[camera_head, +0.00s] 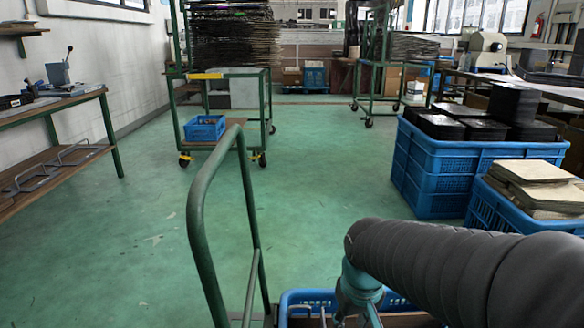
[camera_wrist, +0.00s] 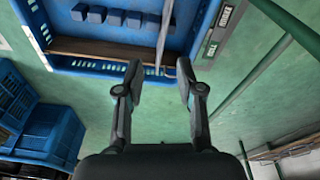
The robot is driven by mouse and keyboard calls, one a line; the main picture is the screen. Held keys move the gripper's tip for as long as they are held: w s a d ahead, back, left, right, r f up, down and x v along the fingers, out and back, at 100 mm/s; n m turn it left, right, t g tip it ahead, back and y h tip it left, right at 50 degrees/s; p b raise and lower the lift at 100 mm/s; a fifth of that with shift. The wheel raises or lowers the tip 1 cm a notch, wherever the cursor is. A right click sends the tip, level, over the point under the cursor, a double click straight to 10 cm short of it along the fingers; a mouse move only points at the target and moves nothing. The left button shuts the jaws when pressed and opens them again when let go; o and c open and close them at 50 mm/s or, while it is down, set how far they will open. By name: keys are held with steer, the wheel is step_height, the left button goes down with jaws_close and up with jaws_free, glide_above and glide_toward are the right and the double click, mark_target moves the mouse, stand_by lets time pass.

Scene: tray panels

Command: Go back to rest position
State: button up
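My gripper (camera_wrist: 158,68) shows in the wrist view with its two dark fingers spread apart and nothing between them. Beyond the fingertips is a blue crate (camera_wrist: 105,72) with a wooden strip and several small blue blocks inside. A thin grey bar (camera_wrist: 165,30) runs over the crate just past the fingertips; I cannot tell if it touches them. In the head view my arm reaches in from the lower right, and a blue crate (camera_head: 292,297) sits below it, partly hidden. My gripper itself is not clear in that view.
A green cart handle (camera_head: 200,220) rises left of my arm. Blue crates with black panels (camera_head: 440,160) and with tan panels (camera_head: 492,212) stand to the right. A workbench (camera_head: 60,110) is at left, a wheeled rack (camera_head: 245,100) further back. Green floor between is clear.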

steer(key=s+d+r+m+t+p, duration=0.2)
steer(key=s+d+r+t+p, duration=0.1)
steer(key=s+r, duration=0.6)
steer(key=shift+s+d+r+t, duration=0.4)
steer(key=shift+d+r, duration=0.35)
steer(key=shift+r, duration=0.05)
stand_by(1.2)
